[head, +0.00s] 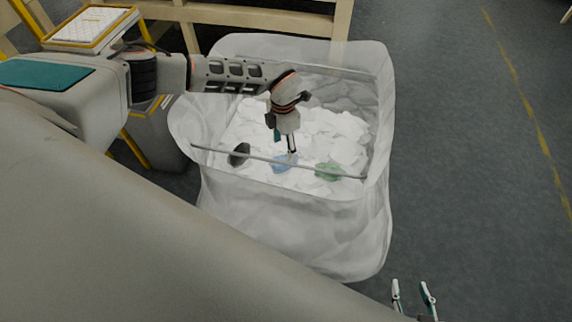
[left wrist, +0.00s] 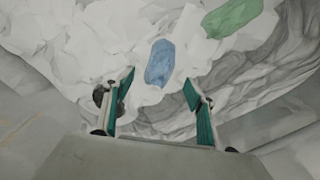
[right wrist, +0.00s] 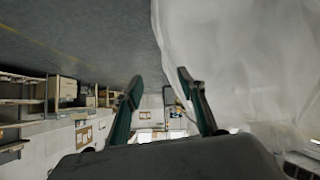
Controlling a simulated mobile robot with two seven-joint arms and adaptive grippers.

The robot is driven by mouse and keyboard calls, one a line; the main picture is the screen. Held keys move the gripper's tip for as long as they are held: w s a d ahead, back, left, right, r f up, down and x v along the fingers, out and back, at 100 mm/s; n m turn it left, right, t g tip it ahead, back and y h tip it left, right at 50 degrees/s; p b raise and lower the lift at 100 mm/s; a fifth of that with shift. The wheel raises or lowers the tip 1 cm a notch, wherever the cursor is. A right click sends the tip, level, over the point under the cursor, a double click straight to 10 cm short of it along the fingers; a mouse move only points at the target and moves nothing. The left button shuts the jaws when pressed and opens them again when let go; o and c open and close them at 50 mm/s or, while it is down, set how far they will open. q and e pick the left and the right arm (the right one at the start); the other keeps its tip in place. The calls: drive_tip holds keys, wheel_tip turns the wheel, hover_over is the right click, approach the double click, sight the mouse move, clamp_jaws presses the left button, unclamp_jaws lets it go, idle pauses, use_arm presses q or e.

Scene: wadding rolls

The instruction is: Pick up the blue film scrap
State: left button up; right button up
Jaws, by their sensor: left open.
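The blue film scrap (head: 284,162) lies on white wadding in a large clear bag. In the left wrist view the blue film scrap (left wrist: 160,63) lies beyond the fingertips, roughly between their lines. My left gripper (head: 291,148) reaches down into the bag close over the scrap. In the left wrist view my left gripper (left wrist: 158,90) is open with nothing between its fingers. My right gripper (head: 413,290) is low at the front right, outside the bag. In the right wrist view my right gripper (right wrist: 158,84) is open and empty.
The clear bag (head: 300,220) has a thin bar across its front. A green scrap (head: 330,172) lies right of the blue one and a dark piece (head: 239,154) lies left. A wooden frame (head: 250,17) stands behind. The floor (head: 470,150) at right is clear.

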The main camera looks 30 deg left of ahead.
use_arm(q)
wheel_tip(320, 180, down, 8)
drive_tip(key=shift+d+f+b, duration=0.1)
drive_tip(key=shift+d+b, duration=0.05)
drive_tip(key=shift+b, duration=0.7)
drive_tip(key=c, duration=1.1)
